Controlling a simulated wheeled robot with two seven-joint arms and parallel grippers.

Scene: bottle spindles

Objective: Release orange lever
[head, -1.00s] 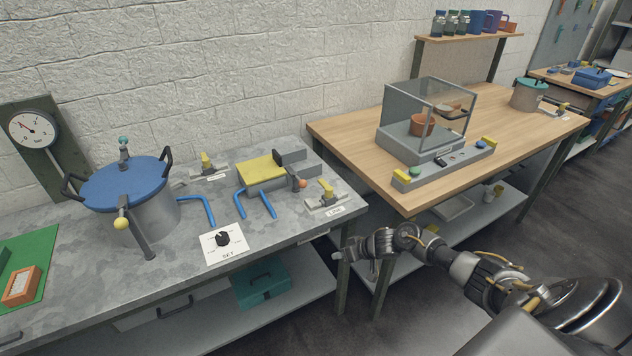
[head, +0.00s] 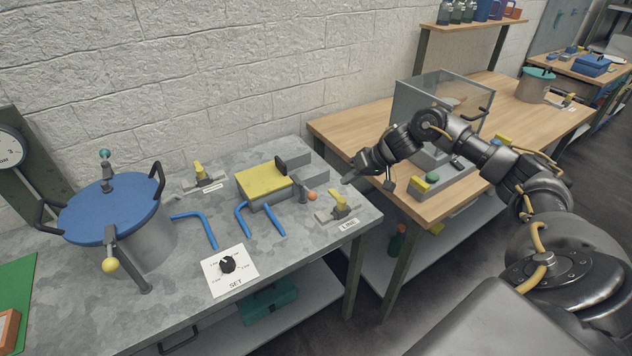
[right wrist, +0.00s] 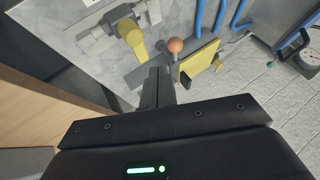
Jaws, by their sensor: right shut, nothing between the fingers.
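The orange lever (head: 311,196) is a short grey arm with an orange ball knob, at the right end of the yellow-topped clamp block (head: 264,180) on the grey metal bench. In the right wrist view the orange knob (right wrist: 175,46) is just beyond the fingertips, slightly right of them. My right gripper (head: 349,179) is shut and empty, above the bench's right edge, to the right of the knob and apart from it. It also shows in the right wrist view (right wrist: 158,84), fingers together. My left gripper is not in view.
A yellow-handled valve (head: 340,206) stands close in front of the lever. Blue bent pipes (head: 262,219) and a SET dial (head: 227,265) lie nearby. A blue-lidded pot (head: 112,208) stands at left. The wooden bench (head: 345,124) with a glass-walled box is behind my right arm.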

